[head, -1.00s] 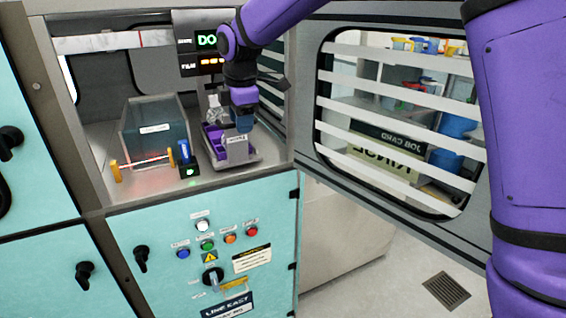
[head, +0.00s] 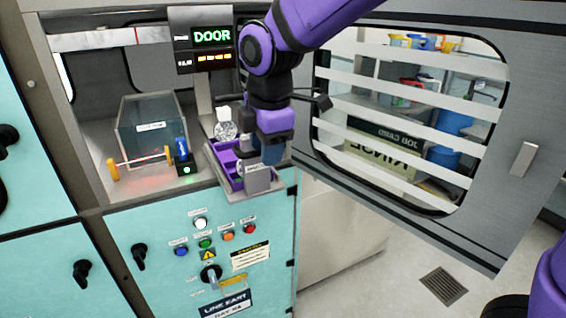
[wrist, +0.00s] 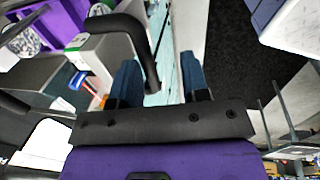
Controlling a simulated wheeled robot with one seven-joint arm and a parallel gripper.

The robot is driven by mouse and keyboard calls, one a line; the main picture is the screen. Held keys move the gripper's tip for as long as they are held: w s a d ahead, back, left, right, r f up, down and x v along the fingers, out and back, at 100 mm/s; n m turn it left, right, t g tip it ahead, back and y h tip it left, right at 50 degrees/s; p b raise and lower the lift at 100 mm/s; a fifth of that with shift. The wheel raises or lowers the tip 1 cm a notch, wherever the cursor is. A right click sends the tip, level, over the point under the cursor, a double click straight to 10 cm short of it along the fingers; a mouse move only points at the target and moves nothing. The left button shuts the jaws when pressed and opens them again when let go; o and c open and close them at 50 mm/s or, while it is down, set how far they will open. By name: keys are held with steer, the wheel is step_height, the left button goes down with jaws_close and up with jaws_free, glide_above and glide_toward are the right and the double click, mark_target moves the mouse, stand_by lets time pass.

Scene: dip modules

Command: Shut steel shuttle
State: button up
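The steel shuttle (head: 236,193) is a tray with a purple insert (head: 221,157) and a labelled front block (head: 257,180). It sticks out past the front edge of the cabinet opening. My gripper (head: 271,155) is down at its right front side and hides part of it. In the wrist view the two blue fingers of my gripper (wrist: 160,78) are well apart. A black bent bar (wrist: 143,45) reaches down between them, nearer the left finger; whether it touches is unclear. The purple insert (wrist: 62,22) shows at upper left there.
A clear bin (head: 152,130), a yellow-posted light beam (head: 140,162) and a small blue-topped device (head: 182,156) stand left of the shuttle. A display (head: 212,36) reads DOOR. The slatted-window door (head: 480,228) stands open at right. Buttons (head: 205,244) are below.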

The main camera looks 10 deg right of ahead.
steer(key=s+d, duration=0.2)
steer(key=s, duration=0.4)
steer(key=shift+s, duration=0.35)
steer(key=shift+r, duration=0.1)
step_height(320, 180, up, 12)
steer(key=s, duration=0.2)
steer(key=shift+d, duration=0.25)
stand_by(1.2)
steer(key=shift+c, duration=0.5)
